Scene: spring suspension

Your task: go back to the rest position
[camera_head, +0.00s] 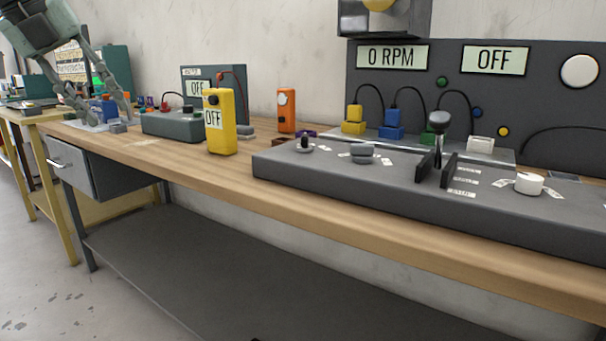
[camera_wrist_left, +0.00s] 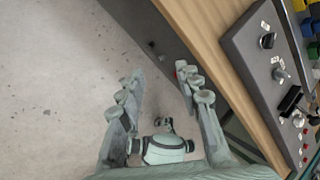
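My left gripper (camera_head: 104,116) hangs at the upper left of the head view, with its two long grey-green fingers pointing down and spread apart. It looks empty. In that view its fingertips overlap the far left end of the workbench. In the left wrist view the same gripper (camera_wrist_left: 164,90) has its fingers wide apart, with bare floor between them and the bench edge to the right. I cannot tell its exact distance from the bench. My right gripper is in neither view.
The wooden workbench (camera_head: 180,158) runs along the wall. It carries a dark control console (camera_head: 330,185), which also shows in the left wrist view (camera_wrist_left: 255,60), a yellow device (camera_head: 220,140) and an orange device (camera_head: 286,108). A grey drawer (camera_head: 85,170) hangs below. The floor (camera_head: 50,290) at left is clear.

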